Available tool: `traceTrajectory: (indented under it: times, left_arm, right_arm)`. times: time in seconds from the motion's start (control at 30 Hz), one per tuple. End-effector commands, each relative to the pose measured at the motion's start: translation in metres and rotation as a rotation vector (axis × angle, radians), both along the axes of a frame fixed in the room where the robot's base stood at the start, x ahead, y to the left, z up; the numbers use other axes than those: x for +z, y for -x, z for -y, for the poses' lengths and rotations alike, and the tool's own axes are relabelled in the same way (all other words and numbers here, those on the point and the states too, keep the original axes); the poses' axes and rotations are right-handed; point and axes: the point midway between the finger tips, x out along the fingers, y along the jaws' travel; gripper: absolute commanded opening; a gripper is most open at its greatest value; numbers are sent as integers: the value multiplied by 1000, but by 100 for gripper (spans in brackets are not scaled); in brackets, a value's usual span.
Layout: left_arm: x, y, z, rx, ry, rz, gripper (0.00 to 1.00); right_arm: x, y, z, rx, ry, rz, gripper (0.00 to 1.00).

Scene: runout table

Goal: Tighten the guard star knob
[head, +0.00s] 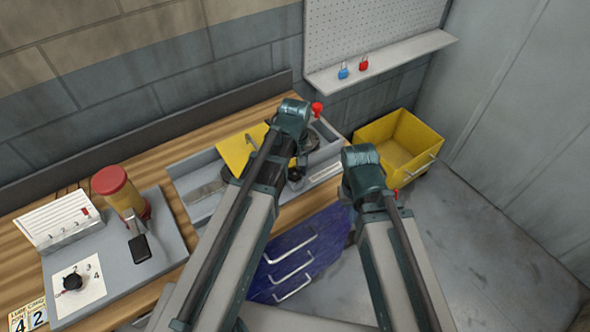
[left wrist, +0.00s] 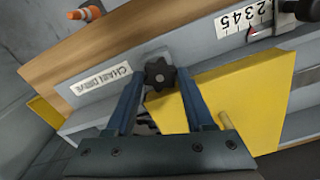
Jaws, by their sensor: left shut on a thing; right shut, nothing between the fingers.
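The black star knob (left wrist: 159,74) sits against the grey housing beside the yellow guard plate (left wrist: 240,92) in the left wrist view. My left gripper (left wrist: 160,84) is shut on the knob, one blue finger on each side. In the head view my left gripper (head: 296,168) is over the grey machine; the knob cannot be made out there. The yellow guard (head: 238,150) shows left of that arm. My right gripper (head: 352,237) is shut and empty, low in front of the table, largely hidden by its own arm.
A yellow bin (head: 400,144) stands right of the wooden table (head: 20,262). A blue drawer cabinet (head: 305,245) is under it. A grey panel (head: 172,244) with a red-topped yellow cylinder (head: 118,190) lies at left. The floor at right is clear.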

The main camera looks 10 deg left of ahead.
Motion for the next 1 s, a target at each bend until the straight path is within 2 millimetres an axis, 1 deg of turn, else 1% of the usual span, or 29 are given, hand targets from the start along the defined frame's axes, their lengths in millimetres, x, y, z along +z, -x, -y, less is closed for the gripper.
traceTrajectory:
  times: [0.37,0.4,0.53,0.57,0.87,1.0]
  left_arm:
    - [0,0,0,-9,0,-1,0]
    - [0,0,0,-8,0,-1,57]
    - [0,0,0,-7,0,-1,80]
    - [0,0,0,-7,0,-1,83]
    - [1,0,0,-6,0,0,83]
    - [5,0,0,-6,0,0,83]
  right_arm:
    - [0,0,0,0,0,0,0]
    - [0,0,0,0,0,0,0]
    - [0,0,0,0,0,0,0]
    - [0,0,0,0,0,0,0]
    - [1,0,0,0,0,0,0]
    - [5,0,0,0,0,0,0]
